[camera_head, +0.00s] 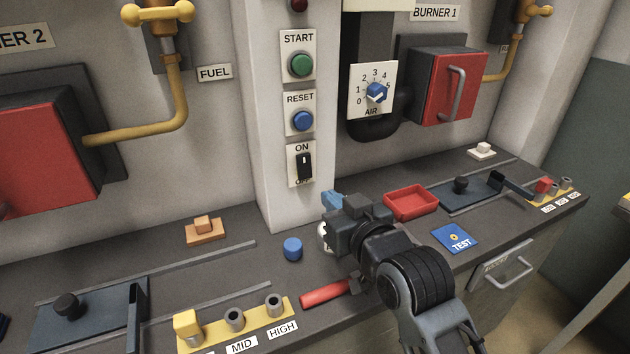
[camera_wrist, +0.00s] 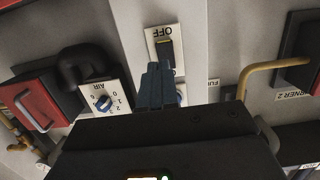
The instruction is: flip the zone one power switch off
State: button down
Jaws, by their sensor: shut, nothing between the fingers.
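A black power switch (camera_head: 304,166) sits on a white ON/OFF plate on the pale pillar, below the RESET plate. ON shows above it; the lower label is partly covered. I cannot tell which way it is set. The switch also shows upside down in the wrist view (camera_wrist: 167,52), with OFF readable. No zone label shows on its plate. My gripper (camera_head: 332,200) is shut and empty, below and to the right of the switch in the head view.
Above the switch are a blue RESET button (camera_head: 302,121) and a green START button (camera_head: 301,64). The AIR dial (camera_head: 376,94) is to the right. On the counter are a blue cylinder (camera_head: 293,248), a red cylinder (camera_head: 325,293) and a red tray (camera_head: 411,216).

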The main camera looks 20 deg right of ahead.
aim_at(308, 178)
jog(key=w, duration=0.2)
jog(key=w+f+p, duration=0.1)
jog(key=w, duration=0.4)
jog(key=shift+w+f, duration=0.15)
jog(key=shift+w, duration=0.2)
jog(key=shift+f, duration=0.1)
jog(key=shift+w+t+b, duration=0.25)
jog(key=shift+t+b, duration=0.05)
jog(key=shift+b, duration=0.4)
